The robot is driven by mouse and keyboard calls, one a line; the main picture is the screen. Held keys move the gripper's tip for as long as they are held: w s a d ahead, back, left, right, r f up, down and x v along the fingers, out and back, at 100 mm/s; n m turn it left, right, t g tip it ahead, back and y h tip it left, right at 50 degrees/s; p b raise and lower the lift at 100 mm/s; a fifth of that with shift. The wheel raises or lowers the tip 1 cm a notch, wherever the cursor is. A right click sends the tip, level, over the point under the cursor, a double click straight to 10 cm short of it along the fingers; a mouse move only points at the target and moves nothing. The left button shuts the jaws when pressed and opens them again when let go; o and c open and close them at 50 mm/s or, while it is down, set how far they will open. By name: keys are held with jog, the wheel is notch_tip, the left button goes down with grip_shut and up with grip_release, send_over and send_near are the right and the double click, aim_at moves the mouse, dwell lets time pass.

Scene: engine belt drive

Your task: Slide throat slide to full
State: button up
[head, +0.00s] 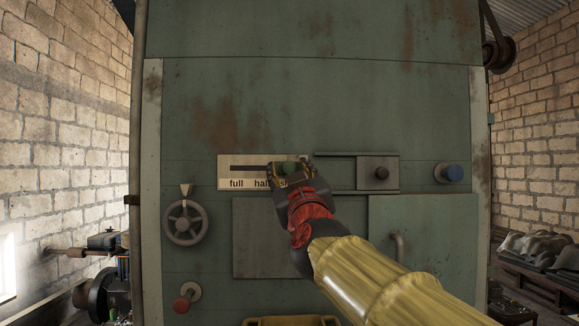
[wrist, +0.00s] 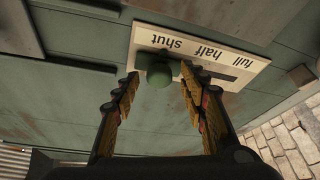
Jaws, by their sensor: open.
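The throat slide is a green knob (head: 289,167) in a dark horizontal slot on a cream label plate (head: 224,161) marked full, half and shut from left to right. The knob is at the right part of the slot, by the shut mark, which my gripper partly covers in the head view. The wrist view shows the plate (wrist: 231,61) upside down, with the knob (wrist: 159,76) beside the word shut. My gripper (head: 292,171) is open at the plate. In the wrist view its fingertips (wrist: 160,80) stand on either side of the knob, with gaps visible.
A handwheel (head: 184,222) is at left, with a red knob (head: 182,304) below it. A sliding panel with a dark knob (head: 381,173) and a blue knob (head: 453,173) are right of the plate. A bar handle (head: 398,247) sits lower right. The slot's left part is clear.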

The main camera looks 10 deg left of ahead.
jog(key=shift+w+a+r, duration=0.1)
jog(key=shift+w+r, duration=0.05)
jog(key=shift+w, duration=0.2)
jog(key=shift+c, duration=0.2)
grip_shut()
dwell(0.6)
